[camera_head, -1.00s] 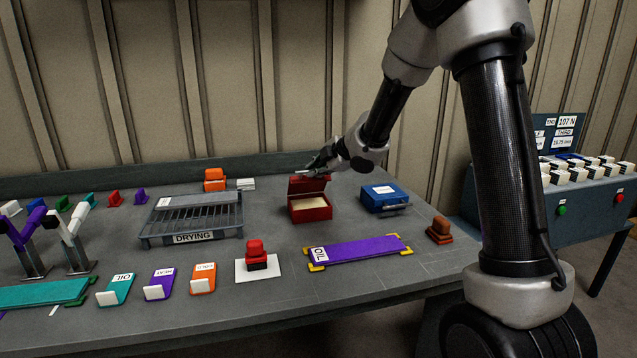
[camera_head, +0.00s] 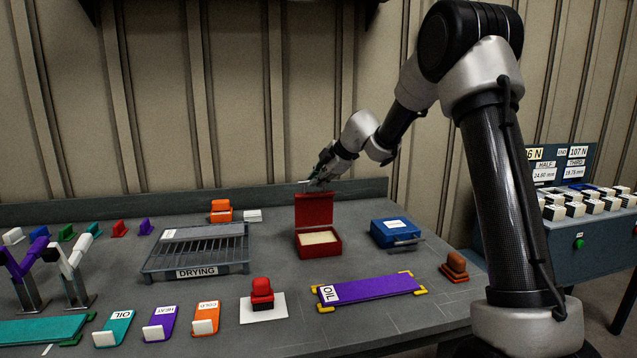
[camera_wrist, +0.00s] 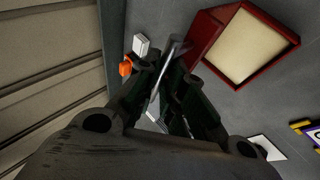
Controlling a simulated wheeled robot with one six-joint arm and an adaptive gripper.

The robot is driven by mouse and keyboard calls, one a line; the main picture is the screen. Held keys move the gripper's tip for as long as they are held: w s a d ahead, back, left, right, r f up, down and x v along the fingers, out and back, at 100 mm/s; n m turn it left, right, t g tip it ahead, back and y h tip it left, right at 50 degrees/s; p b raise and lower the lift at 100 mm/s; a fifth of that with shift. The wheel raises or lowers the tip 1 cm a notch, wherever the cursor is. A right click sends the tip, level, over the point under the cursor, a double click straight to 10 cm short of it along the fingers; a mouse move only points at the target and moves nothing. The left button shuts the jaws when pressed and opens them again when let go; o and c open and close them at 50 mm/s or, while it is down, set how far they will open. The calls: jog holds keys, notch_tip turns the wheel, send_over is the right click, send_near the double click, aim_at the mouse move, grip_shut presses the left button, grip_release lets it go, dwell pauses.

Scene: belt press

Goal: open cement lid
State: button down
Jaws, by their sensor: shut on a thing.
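The red cement box (camera_head: 334,249) stands in the middle of the bench with cream-coloured cement (camera_head: 318,237) inside. Its red lid (camera_head: 314,210) stands about upright at the back of the box, so the inside is open to view. My gripper (camera_head: 318,184) is at the lid's top edge, shut on the thin metal lid handle. In the wrist view, the bright handle (camera_wrist: 168,65) runs between my fingers (camera_wrist: 170,92). The open box also shows there, with its red rim (camera_wrist: 265,72) and cream filling. The exact finger contact is dark and partly hidden.
A blue box (camera_head: 385,233) with a handle stands right of the red box. A drying rack (camera_head: 205,270) is to the left. A purple belt (camera_head: 370,288) and a red stamp (camera_head: 262,290) lie in front. A brown block (camera_head: 456,265) is near the right edge.

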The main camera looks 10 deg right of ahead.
jog(key=shift+w+d+g, duration=0.35)
jog(key=shift+w+g, duration=0.05)
jog(key=shift+w, duration=0.35)
jog(key=c, duration=1.5)
grip_release()
jog(key=shift+d, duration=0.1)
jog(key=shift+s+r, duration=0.1)
jog(key=shift+r, duration=0.05)
jog(key=v, duration=1.1)
jog(key=shift+s+r, duration=0.2)
jog(key=shift+r, duration=0.1)
